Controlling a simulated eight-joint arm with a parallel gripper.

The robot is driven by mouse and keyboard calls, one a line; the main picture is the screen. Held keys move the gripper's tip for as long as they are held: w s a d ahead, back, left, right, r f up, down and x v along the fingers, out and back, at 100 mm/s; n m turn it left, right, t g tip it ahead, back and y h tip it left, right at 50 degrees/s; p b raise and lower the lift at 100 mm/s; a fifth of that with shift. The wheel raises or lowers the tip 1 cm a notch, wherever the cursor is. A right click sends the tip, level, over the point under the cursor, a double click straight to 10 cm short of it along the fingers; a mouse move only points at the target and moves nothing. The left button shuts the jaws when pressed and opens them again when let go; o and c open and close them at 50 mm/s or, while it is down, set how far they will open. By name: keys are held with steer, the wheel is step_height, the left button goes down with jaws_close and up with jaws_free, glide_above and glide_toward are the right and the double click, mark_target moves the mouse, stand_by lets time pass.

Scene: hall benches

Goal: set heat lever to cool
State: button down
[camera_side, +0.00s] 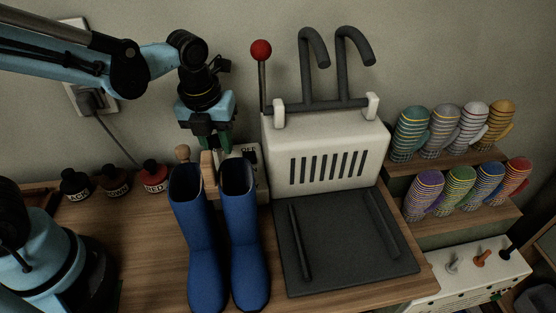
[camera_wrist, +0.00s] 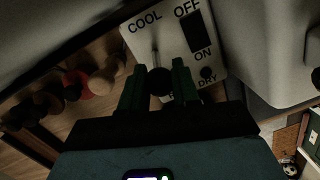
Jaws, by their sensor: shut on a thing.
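The heat lever (camera_wrist: 156,57) is a thin stem with a dark round knob (camera_wrist: 160,82), on a white control panel (camera_wrist: 170,32) in the wrist view. My gripper (camera_wrist: 159,84) is shut on the knob, one green finger on each side. The word COOL is printed beyond the stem, at the panel's upper left. Part of a lower label is hidden by the fingers. In the side view my gripper (camera_side: 217,148) points down behind the blue boots (camera_side: 207,240). The panel (camera_side: 252,153) is mostly hidden there, and the lever cannot be made out.
A dark switch (camera_wrist: 193,33) sits between OFF and ON, with a DRY label below. A white dryer (camera_side: 325,150) with hooked pipes and a red-knobbed lever (camera_side: 261,50) stands right of my gripper. Small bottles (camera_side: 153,177) stand left; striped mittens (camera_side: 411,133) stand right.

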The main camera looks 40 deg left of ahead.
steer(key=c, duration=0.8)
jaws_free()
steer(key=shift+c, duration=0.2)
step_height(320, 180, up, 12)
steer(key=s, duration=0.2)
steer(key=shift+d, duration=0.2)
